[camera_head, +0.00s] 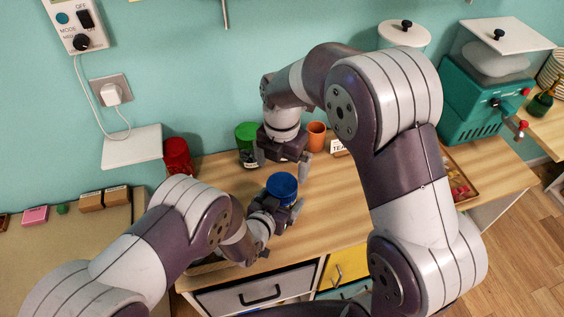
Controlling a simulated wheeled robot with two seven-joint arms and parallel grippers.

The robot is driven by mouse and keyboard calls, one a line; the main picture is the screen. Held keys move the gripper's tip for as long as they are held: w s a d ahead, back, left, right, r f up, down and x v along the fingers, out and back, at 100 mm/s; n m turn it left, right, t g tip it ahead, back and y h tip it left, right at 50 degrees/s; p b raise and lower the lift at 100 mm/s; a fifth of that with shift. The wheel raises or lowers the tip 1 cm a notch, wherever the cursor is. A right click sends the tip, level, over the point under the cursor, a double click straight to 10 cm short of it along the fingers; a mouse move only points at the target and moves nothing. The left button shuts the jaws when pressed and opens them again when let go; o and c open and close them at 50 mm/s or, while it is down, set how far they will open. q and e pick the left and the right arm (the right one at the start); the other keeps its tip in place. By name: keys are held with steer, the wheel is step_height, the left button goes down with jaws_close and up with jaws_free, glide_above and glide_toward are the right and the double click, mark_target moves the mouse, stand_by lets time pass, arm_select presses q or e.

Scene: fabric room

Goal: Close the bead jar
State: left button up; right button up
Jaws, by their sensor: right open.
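A blue round jar or lid (282,185) stands near the middle of the wooden counter. I take it to be the bead jar, but I cannot tell whether the blue top is a lid seated on it. My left gripper (281,208) is right at its near side and hides its lower part. Whether its fingers grip it, I cannot tell. My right gripper (283,168) is open, pointing down, just above and behind the blue top, with a finger on each side. No beads show.
A green cup (247,145), an orange cup (316,135) and a red container (177,156) stand along the back of the counter. A small label (338,147) is beside the orange cup. A teal machine (485,100) stands at the right. Bare counter (335,205) lies right of the blue top.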

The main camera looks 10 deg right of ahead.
mark_target(282, 184)
step_height(282, 184, down, 8)
stand_by(0.5)
steer(key=c, duration=1.1)
steer(key=m, duration=0.6)
steer(key=shift+m, duration=0.3)
steer(key=o, duration=1.1)
